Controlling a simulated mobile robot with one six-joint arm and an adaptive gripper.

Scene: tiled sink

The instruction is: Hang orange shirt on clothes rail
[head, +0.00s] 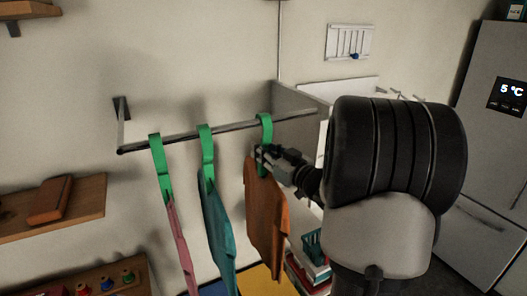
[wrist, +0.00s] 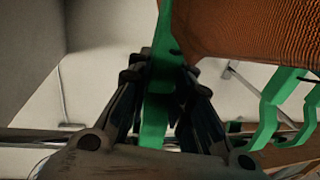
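The orange shirt (head: 267,210) hangs from a green hanger (head: 265,130) at the right part of the clothes rail (head: 232,132). The hanger's hook overlaps the rail in the head view; whether it bears on the rail I cannot tell. My gripper (head: 264,160) is at the hanger just above the shirt. In the wrist view, my gripper's fingers (wrist: 162,78) lie on both sides of the green hanger (wrist: 154,120) and appear closed on it. The shirt (wrist: 240,28) fills the upper right there.
A pink garment (head: 179,240) and a teal garment (head: 217,235) hang on green hangers to the left on the same rail. A grey panel (head: 290,108) stands behind the rail's right end. A wooden shelf (head: 80,207) is at left, a fridge (head: 490,130) at right.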

